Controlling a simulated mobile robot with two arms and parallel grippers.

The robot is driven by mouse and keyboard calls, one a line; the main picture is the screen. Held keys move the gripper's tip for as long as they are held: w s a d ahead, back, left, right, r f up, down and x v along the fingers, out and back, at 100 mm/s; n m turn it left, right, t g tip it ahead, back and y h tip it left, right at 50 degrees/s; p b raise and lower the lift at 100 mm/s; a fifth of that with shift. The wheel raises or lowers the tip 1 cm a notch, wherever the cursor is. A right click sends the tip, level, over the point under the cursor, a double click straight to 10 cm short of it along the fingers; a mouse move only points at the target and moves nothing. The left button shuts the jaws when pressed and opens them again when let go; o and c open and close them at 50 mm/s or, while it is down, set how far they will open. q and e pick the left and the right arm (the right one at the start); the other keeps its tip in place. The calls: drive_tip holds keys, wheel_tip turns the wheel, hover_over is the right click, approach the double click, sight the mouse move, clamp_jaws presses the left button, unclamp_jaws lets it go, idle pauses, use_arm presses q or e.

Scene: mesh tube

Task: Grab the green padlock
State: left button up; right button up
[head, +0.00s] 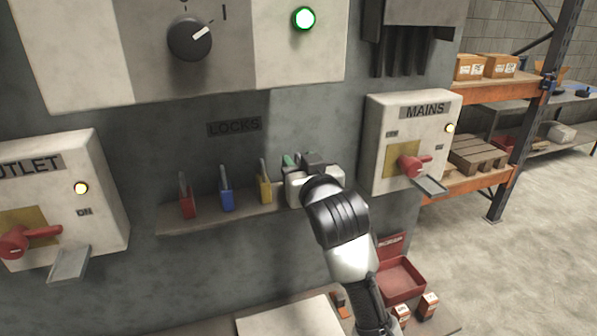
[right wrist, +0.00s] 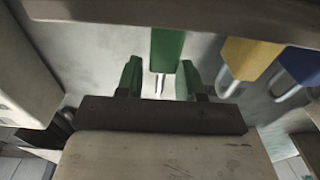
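The green padlock (right wrist: 166,50) shows in the right wrist view, at the top middle, with its pale metal shackle pointing down the picture. My right gripper (right wrist: 159,79) is open there, its two green-faced fingers apart. The shackle shows in the gap between them, and no finger visibly touches it. In the head view my right gripper (head: 302,161) is at the right end of the lock shelf, right of the yellow padlock. It hides most or all of the green padlock there. My left gripper is not in view.
On the shelf (head: 215,217) stand a red padlock (head: 186,200), a blue padlock (head: 227,193) and a yellow padlock (head: 264,185). The MAINS box (head: 412,140) juts out close right of my right gripper. A red box (head: 402,277) lies below.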

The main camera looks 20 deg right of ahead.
drive_tip(key=shift+w, duration=0.5)
drive_tip(key=shift+c, duration=0.3)
drive_tip(key=shift+s, duration=0.1)
clamp_jaws()
